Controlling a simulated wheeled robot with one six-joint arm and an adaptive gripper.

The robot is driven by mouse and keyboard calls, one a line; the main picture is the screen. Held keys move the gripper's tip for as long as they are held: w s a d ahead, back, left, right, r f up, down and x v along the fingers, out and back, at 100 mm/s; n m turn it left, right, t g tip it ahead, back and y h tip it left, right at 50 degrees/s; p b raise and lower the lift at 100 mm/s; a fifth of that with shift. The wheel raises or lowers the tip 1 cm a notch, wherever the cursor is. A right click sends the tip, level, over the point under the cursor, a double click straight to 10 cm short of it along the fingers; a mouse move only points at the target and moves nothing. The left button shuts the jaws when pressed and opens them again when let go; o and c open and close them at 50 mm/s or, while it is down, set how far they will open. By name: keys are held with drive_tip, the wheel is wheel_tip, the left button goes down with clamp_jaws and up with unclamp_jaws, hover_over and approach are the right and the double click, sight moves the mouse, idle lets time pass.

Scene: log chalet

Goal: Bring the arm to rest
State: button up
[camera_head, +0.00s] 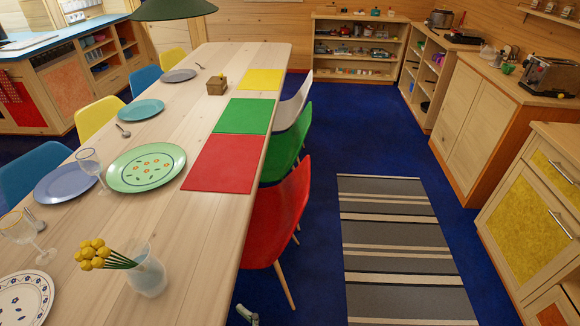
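A small grey-green piece (247,315) shows at the bottom edge, beside the red chair and above the blue floor. It looks like the tip of my arm or gripper, but most of it is cut off by the frame. I cannot make out two fingers or whether they are apart. Nothing is seen held in it. The rest of my arm is out of view.
The long wooden table (200,230) fills the left, with plates, glasses and a vase (147,272) of yellow flowers. Red (278,215), green and white chairs line its right side. A striped rug (400,250) lies on open blue floor. Cabinets (525,225) stand at right.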

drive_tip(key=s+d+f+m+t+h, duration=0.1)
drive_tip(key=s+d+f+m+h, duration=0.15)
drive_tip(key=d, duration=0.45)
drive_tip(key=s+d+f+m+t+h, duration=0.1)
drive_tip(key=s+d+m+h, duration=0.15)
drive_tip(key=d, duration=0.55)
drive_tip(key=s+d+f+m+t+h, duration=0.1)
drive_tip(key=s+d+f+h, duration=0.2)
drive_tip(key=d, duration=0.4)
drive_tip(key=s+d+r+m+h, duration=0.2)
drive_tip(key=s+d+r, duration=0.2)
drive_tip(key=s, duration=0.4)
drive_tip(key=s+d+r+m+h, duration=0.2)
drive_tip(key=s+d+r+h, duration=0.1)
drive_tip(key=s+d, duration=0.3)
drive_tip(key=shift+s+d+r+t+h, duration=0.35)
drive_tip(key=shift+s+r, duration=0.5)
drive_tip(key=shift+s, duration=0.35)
